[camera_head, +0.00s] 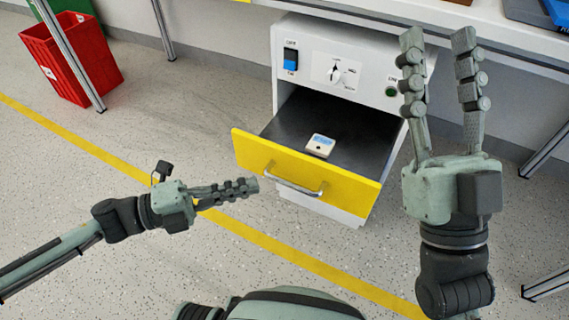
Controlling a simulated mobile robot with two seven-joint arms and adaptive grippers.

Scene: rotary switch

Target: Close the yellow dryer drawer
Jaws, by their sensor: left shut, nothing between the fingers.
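The yellow dryer drawer (252,153) is pulled out of the white dryer cabinet (295,32), showing its dark tray. Its front carries a silver bar handle (292,181). A small white object with a blue label (320,145) lies in the tray. My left gripper (252,186) is shut and empty, in front of the drawer's left part, pointing right toward the handle; it looks apart from it. My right gripper (438,45) is open and empty, raised at the right of the cabinet, its fingers pointing up and overlapping the cabinet's right side in view.
The cabinet's panel has a blue rocker switch (290,60), a rotary knob (334,74) and a green button (391,91). A red bin (75,65) stands at the far left. A white bench top (470,20) with metal legs runs behind. The floor in front is clear, with a yellow line.

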